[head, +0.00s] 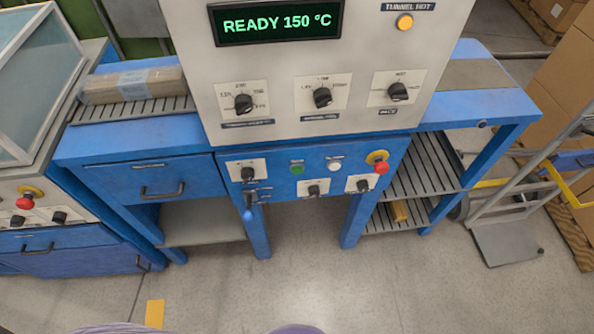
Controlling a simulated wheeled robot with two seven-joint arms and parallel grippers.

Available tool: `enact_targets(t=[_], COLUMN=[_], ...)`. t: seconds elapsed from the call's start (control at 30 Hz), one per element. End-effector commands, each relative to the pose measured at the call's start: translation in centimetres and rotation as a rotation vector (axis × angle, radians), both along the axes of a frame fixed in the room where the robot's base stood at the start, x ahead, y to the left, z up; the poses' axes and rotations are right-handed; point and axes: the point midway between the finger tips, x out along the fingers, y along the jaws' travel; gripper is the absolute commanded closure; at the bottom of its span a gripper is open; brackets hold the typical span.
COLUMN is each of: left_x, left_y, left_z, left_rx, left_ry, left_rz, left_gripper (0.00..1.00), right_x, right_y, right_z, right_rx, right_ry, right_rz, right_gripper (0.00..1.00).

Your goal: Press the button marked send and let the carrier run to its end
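A blue machine with a pale upright panel (270,62) fills the middle of the head view. Its display (282,22) reads "READY 150 °C" in green. The lower blue control strip carries a green button (297,169), a white button (334,165) and a red knob on a yellow base (381,167). The labels there are too small to read, so I cannot tell which button is marked send. I cannot pick out a carrier for certain. A wrapped brown package (133,85) lies on the slatted bed (130,110) left of the panel. Neither gripper is in view.
Black rotary knobs (322,97) sit on the panel, under a lit orange lamp (404,22). Another machine with a red knob (25,203) stands at left. A hand truck (508,238) and cardboard boxes (560,100) stand at right. The floor (300,270) in front is clear.

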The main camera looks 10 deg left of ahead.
Motion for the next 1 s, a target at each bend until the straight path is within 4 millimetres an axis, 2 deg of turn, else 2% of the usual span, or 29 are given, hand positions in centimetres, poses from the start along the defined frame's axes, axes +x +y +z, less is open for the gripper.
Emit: enact_targets(t=[0.03,0.07,0.33,1.0], left_x=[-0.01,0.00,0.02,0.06], left_y=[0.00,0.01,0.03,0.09], left_z=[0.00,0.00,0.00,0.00], left_rx=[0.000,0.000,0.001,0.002], left_ry=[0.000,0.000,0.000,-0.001], left_rz=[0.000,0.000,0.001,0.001], left_gripper=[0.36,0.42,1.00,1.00], right_x=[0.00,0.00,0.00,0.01], right_y=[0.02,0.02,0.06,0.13], right_z=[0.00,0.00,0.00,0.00], right_rx=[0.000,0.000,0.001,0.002], right_ry=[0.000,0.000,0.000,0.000], right_rz=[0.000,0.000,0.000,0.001], right_gripper=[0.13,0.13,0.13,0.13])
